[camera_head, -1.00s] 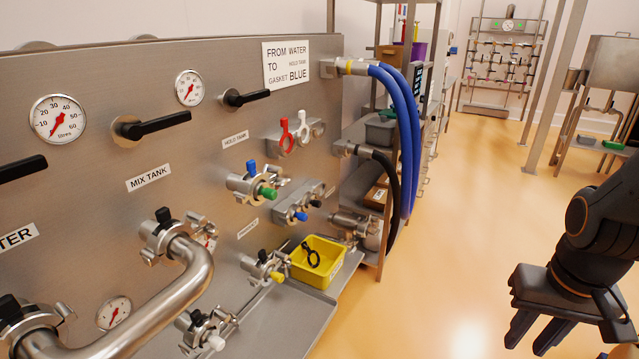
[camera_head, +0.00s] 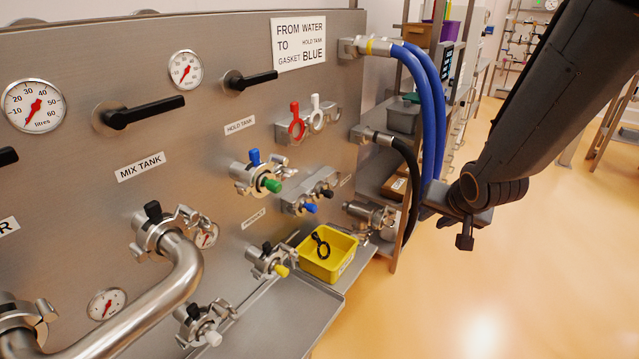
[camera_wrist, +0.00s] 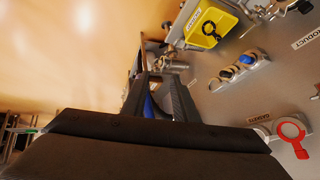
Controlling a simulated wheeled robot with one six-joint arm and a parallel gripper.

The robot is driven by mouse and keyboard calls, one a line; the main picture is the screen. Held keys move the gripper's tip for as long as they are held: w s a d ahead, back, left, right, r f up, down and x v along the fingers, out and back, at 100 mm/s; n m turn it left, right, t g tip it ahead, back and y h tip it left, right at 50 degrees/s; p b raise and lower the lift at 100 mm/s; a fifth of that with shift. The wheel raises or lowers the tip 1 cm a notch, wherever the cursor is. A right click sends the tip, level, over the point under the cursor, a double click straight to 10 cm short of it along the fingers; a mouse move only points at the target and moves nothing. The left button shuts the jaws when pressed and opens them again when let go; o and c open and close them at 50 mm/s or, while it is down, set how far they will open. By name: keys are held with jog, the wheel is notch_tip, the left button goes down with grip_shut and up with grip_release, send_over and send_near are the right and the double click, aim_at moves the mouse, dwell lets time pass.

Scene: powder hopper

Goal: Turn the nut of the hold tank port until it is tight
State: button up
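The hold tank port (camera_head: 252,176) is on the steel panel below the HOLD TANK label (camera_head: 240,125). It has a metal clamp, a blue-topped nut (camera_head: 254,157) and a green end piece (camera_head: 272,185). I cannot tell how tight the nut is. My gripper (camera_head: 450,225) is well to the right of the port, beside the blue hoses (camera_head: 429,120). In the wrist view my gripper (camera_wrist: 157,88) has its fingers apart with nothing held; something blue shows between them. I cannot make out the port for certain in that view.
A yellow bin (camera_head: 327,262) with a black ring stands on the ledge below right. A curved steel pipe (camera_head: 180,275) and other clamped ports stick out from the panel. A black hose (camera_head: 408,180) hangs near the gripper. The floor at right is clear.

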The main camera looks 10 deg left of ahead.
jog(key=w+a+t+y, duration=0.2)
jog(key=w+a+y, duration=0.2)
jog(key=w+a, duration=0.45)
jog(key=m+g+y, duration=0.2)
jog(key=g+y, duration=0.1)
jog(key=y, duration=0.8)
send_near(294, 174)
jog(key=a, duration=0.2)
jog(key=x, duration=0.2)
jog(key=b+x, duration=0.1)
jog(key=x, duration=0.5)
jog(key=shift+w+f, duration=0.1)
jog(key=shift+w, duration=0.3)
jog(key=shift+a, duration=0.1)
